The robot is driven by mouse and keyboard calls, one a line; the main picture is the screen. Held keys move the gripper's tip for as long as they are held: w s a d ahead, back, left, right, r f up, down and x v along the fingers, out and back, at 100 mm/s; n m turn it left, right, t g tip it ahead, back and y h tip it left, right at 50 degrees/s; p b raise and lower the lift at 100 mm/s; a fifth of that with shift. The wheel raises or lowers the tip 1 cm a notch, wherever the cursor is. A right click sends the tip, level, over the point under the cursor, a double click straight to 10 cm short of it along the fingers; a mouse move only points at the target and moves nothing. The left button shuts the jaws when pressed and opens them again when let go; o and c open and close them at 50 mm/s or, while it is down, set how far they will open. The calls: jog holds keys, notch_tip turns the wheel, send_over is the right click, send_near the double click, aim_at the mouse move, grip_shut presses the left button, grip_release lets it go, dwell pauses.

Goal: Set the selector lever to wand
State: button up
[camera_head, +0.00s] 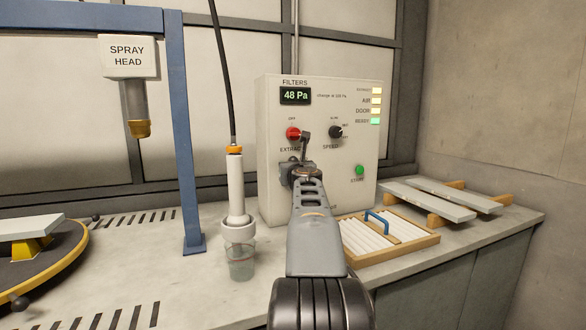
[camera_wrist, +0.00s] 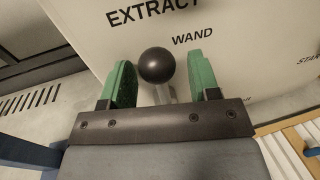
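The selector lever shows in the wrist view as a round black knob (camera_wrist: 156,65) on a short metal stem. It stands in front of the white panel, below and left of the printed word WAND (camera_wrist: 192,35). My gripper (camera_wrist: 163,82) is open, with one green pad on each side of the knob. A gap shows at the right pad; the left pad looks very close, and I cannot tell whether it touches.
The spray wand (camera_head: 236,185) hangs on a hose with its tip in a glass jar (camera_head: 241,262), left of my arm. A wooden-framed filter with a blue handle (camera_head: 376,222) lies to the right. The panel also bears a red knob (camera_head: 293,133) and a black speed knob (camera_head: 336,132).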

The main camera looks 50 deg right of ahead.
jog(key=v, duration=1.4)
jog(key=shift+w+r, duration=0.1)
jog(key=shift+w, duration=0.05)
dwell(0.4)
